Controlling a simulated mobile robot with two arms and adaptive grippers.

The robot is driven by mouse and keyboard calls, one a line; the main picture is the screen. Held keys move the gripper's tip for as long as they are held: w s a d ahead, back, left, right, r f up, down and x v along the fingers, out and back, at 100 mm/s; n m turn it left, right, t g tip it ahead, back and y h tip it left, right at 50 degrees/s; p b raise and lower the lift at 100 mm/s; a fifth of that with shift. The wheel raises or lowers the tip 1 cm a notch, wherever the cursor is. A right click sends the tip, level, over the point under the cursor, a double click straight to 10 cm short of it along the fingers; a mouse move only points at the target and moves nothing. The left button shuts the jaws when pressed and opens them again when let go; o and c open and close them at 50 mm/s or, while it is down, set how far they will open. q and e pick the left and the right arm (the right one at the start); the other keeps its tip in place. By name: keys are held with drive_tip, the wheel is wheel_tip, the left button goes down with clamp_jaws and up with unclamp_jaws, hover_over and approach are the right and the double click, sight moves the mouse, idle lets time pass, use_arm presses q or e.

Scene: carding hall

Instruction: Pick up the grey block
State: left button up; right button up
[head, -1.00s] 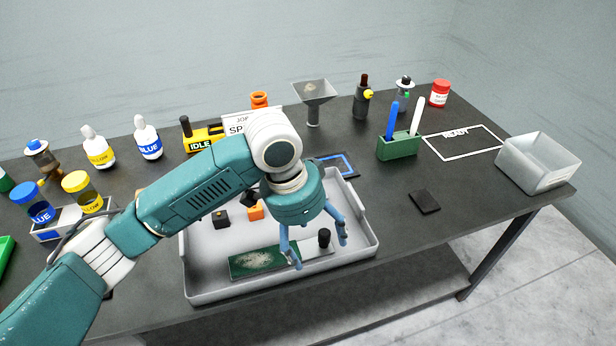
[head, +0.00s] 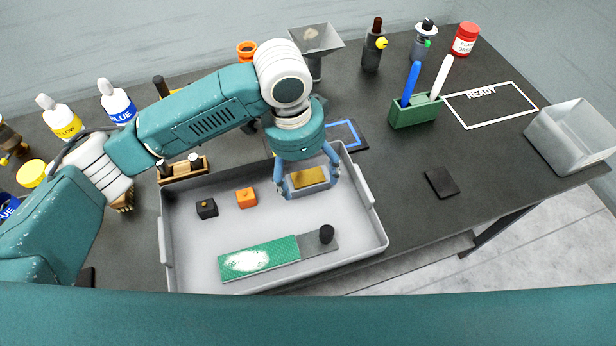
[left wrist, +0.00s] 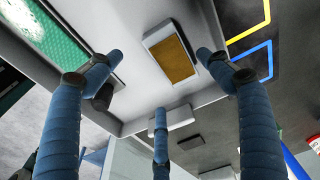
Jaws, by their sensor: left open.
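A grey block with a gold-brown top face (head: 309,177) lies in the back right of the grey tray (head: 375,235). My left gripper (head: 307,184) is above it, open and empty, with blue fingers on either side of it in the head view. In the left wrist view the block (left wrist: 172,55) shows between and beyond the spread fingertips (left wrist: 160,62), apart from them. A dark block (head: 207,209) and an orange block (head: 246,197) sit further left in the tray. My right gripper is not in view.
A green card with a black knob (head: 260,258) lies at the tray's front. Behind and right stand a funnel (head: 316,40), a green pen holder (head: 416,112) and a clear bin (head: 575,138). A black slab (head: 441,182) lies right of the tray.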

sight(310, 181)
use_arm(q)
drive_tip(key=f, duration=0.1)
drive_tip(key=w+f+p, duration=0.1)
drive_tip(key=f, duration=0.2)
drive_tip(key=shift+w+d+f, duration=0.15)
drive_tip(key=shift+d+f, duration=0.2)
drive_tip(key=shift+f, duration=0.35)
drive_tip(key=shift+c, duration=0.8)
drive_tip(key=c, duration=1.6)
drive_tip(key=shift+o, duration=0.2)
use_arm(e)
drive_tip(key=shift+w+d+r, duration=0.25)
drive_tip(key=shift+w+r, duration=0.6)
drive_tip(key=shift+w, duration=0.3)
